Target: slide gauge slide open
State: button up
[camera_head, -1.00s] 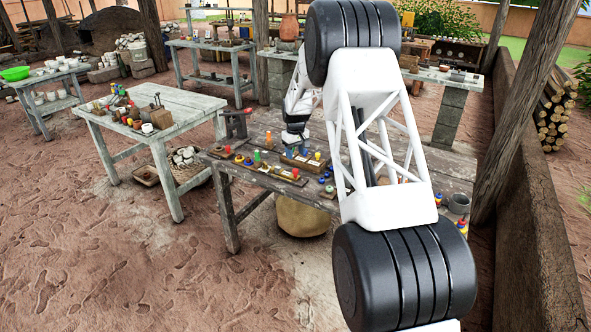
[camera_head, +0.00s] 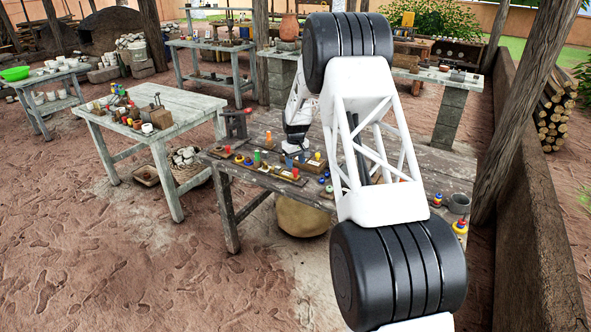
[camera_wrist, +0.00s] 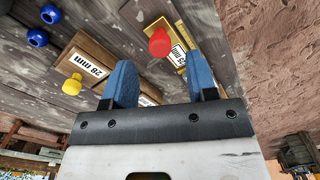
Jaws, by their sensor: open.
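My gripper (camera_wrist: 161,80) points at the bench with its two blue fingers apart and nothing seen between the tips. In the wrist view a red knob (camera_wrist: 160,42) stands on a small block (camera_wrist: 182,36) labelled 25 mm, just beyond the fingertips. A wooden block (camera_wrist: 98,64) labelled 28 mm lies to the left, partly hidden by the left finger. A yellow knob (camera_wrist: 72,85) is at its end. In the head view my gripper (camera_head: 290,157) is low over the bench among the gauge pieces, its fingers hard to make out. I cannot tell which piece is the gauge slide.
Blue rings (camera_wrist: 38,37) lie left of the 28 mm block. A pale table (camera_head: 150,110) with small items stands to the left. A low mud wall (camera_head: 535,190) runs along the right.

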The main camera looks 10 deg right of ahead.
aim_at(296, 170)
jog(key=shift+f, duration=1.8)
jog(key=shift+c, duration=0.4)
grip_shut()
